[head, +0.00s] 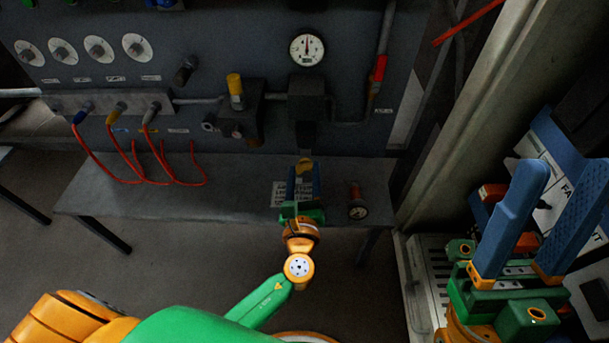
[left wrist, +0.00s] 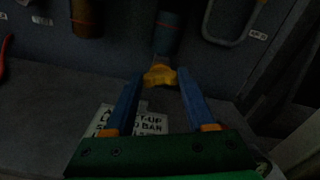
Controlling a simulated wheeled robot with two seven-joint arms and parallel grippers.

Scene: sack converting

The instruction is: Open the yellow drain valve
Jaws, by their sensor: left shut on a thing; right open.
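The yellow drain valve (head: 304,164) is a small yellow handle at the lower end of a dark unit below the pressure gauge. In the left wrist view the valve (left wrist: 160,74) sits between the tips of two blue fingers. My left gripper (head: 304,174) is shut on it from the front; in the left wrist view the gripper (left wrist: 159,82) hides the handle's sides. How far the valve is turned cannot be told. My right gripper (head: 562,182) is open and empty at the right, far from the valve.
A grey bench (head: 230,180) stands below the panel with a printed sheet (head: 280,194) on it. A red-topped gauge piece (head: 357,203) stands right of my left gripper. A round pressure gauge (head: 307,49) is above. Red hoses (head: 140,170) hang at left. A pale post (head: 480,120) rises at right.

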